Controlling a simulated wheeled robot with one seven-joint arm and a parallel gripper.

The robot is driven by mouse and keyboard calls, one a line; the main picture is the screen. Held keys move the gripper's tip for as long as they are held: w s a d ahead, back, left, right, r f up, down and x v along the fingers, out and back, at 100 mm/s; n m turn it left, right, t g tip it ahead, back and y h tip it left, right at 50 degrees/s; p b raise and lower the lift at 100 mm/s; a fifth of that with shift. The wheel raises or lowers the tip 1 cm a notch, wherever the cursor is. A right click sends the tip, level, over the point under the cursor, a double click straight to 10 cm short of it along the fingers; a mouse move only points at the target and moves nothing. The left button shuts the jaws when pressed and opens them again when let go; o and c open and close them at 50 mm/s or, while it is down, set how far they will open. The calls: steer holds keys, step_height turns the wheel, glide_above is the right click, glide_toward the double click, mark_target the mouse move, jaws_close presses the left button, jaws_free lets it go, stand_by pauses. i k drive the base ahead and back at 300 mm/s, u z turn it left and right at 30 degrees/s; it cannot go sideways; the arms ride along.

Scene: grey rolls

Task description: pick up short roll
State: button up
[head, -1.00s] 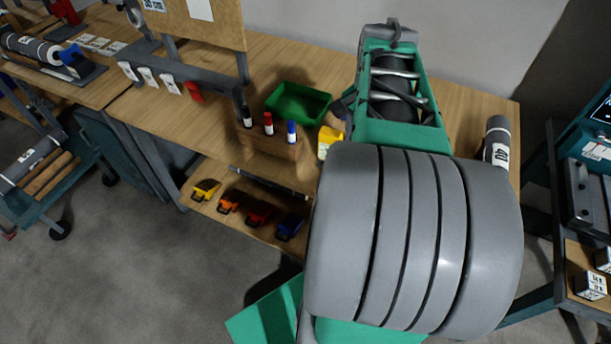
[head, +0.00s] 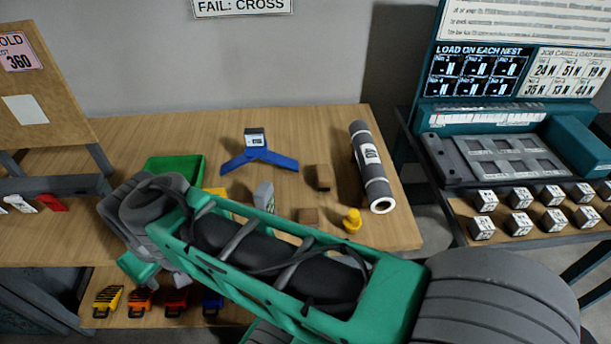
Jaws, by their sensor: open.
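One grey roll (head: 372,165) shows in the head view. It lies near the right end of the wooden table, its open white-rimmed end towards me. It has darker bands and a white label that I cannot read clearly here. It seems to rest on low supports partly hidden beneath it. No other roll shows now to compare its length. My green and grey arm crosses the lower middle of the view, left of and in front of the roll.
On the table (head: 330,120) are a green bin (head: 172,168), a blue stand (head: 262,157), brown blocks (head: 318,178) and a yellow knob-like piece (head: 352,220). A teal bench (head: 580,140) with several labelled cubes stands right, across a narrow gap. A brown board (head: 40,90) stands left.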

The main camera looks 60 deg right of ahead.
mark_target(377, 188)
steer(key=u, duration=1.2)
steer(key=k, duration=1.15)
steer(key=z, duration=1.45)
